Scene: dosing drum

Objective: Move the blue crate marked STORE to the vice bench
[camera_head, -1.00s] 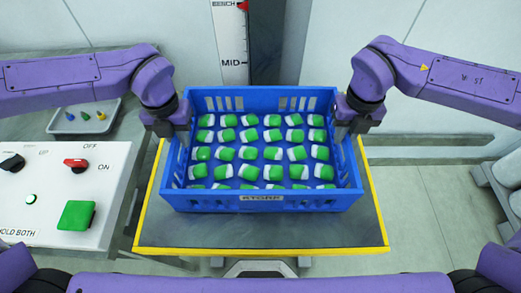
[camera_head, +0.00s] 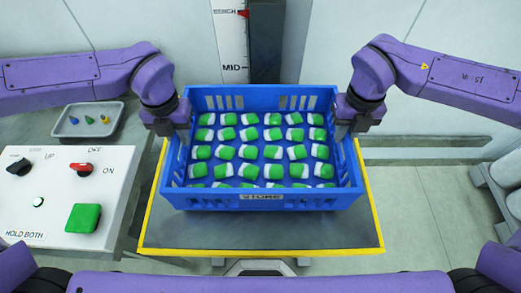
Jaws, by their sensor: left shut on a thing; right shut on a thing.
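The blue crate (camera_head: 262,201) with a label reading STORE on its near wall is in the middle of the head view. It holds several rows of green and white pieces (camera_head: 273,134). The crate is level, over a grey platform with a yellow edge (camera_head: 262,250); I cannot tell whether it touches the platform. My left gripper (camera_head: 181,128) is shut on the crate's left wall. My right gripper (camera_head: 341,128) is shut on its right wall. The fingertips are partly hidden by the crate walls. I cannot identify a vice bench in view.
A control panel (camera_head: 60,190) at left has a black knob (camera_head: 18,166), a red switch (camera_head: 81,169) and a green button (camera_head: 83,217). Behind it is a grey tray (camera_head: 85,121) of small coloured parts. A scale marked MID (camera_head: 231,50) stands behind. Grey cylinders (camera_head: 502,180) are at right.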

